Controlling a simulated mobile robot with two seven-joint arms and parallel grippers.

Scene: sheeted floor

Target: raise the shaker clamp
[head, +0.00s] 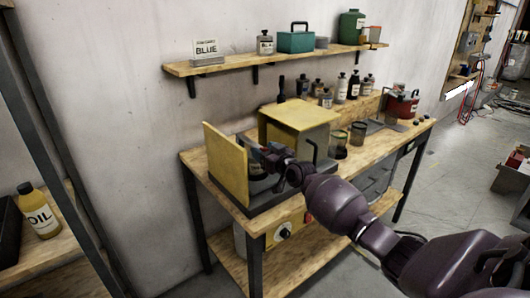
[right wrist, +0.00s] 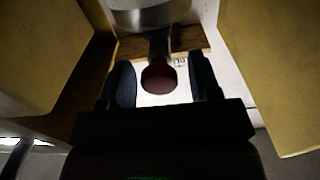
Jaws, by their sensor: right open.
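The shaker (head: 298,128) is a yellow machine on the workbench, with a yellow panel (head: 226,165) standing at its left end and a dark base. My right gripper (head: 260,156) is in the gap between the panel and the yellow box. In the right wrist view, yellow walls stand on both sides. A dark red round knob (right wrist: 158,77) on a short stem lies between the open fingers (right wrist: 163,88), with gaps on both sides. I take it to be the clamp's knob. A grey metal round part (right wrist: 150,12) shows beyond it. My arm hides part of the shaker's inside in the head view. My left gripper is not in view.
A wall shelf (head: 230,62) with bottles and a teal box (head: 295,41) hangs above. Several bottles and jars, and a red pot (head: 401,107), stand on the bench (head: 420,130). A rack with an oil bottle (head: 38,212) is at left.

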